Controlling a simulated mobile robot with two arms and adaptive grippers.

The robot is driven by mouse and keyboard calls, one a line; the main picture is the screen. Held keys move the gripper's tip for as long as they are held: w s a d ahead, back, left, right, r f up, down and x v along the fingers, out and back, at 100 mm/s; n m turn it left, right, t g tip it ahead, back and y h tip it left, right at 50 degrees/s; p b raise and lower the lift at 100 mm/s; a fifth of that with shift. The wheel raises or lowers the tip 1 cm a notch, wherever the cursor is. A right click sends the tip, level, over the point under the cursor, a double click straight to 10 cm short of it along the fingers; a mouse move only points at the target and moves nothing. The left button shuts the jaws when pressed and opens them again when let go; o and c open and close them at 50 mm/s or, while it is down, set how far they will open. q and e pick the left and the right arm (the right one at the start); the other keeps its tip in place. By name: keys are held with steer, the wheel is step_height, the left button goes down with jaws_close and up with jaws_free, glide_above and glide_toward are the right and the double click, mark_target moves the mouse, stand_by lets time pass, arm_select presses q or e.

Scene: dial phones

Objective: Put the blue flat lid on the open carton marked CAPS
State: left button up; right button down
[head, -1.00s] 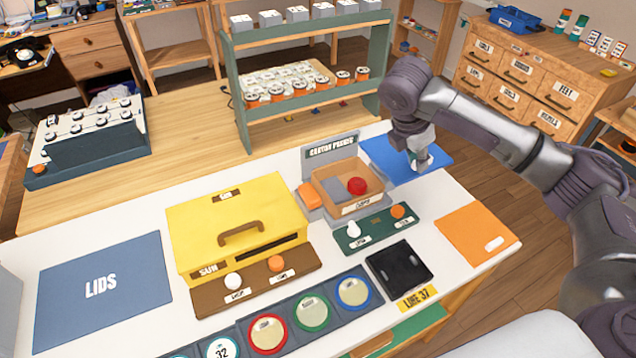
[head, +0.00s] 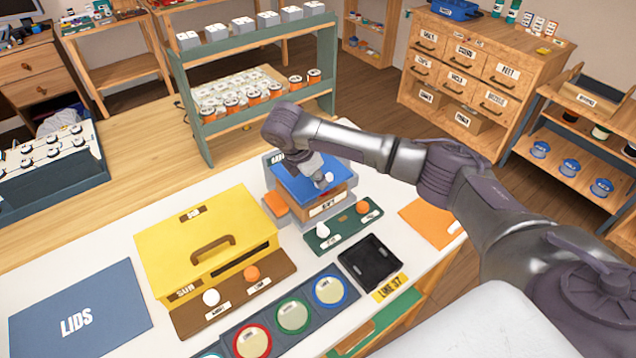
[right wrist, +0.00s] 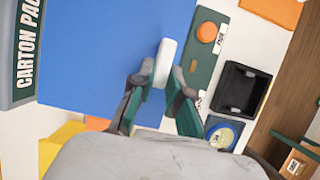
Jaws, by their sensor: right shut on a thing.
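The blue flat lid (head: 296,188) is over the open carton (head: 346,199) in the head view. The carton is light brown, and the label on its front is too blurred to read surely. My right gripper (head: 321,177) is shut on the lid's small white handle. In the right wrist view the lid (right wrist: 95,50) fills the upper left, with the white handle between the fingers (right wrist: 160,82). The lid hides the inside of the carton. I cannot tell whether the lid touches the rim. My left gripper is not in view.
A grey sign (right wrist: 24,50) stands right behind the carton. An orange block (head: 275,203) is beside it on the left. A green panel with knobs (head: 343,228), a black tray (head: 371,262) and a yellow box (head: 205,235) are near. The blue LIDS mat (head: 80,310) is bare.

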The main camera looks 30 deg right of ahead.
steer(key=shift+f, duration=1.3)
steer(key=shift+f, duration=0.3)
steer(key=c, duration=1.1)
jaws_free()
steer(key=shift+c, duration=0.2)
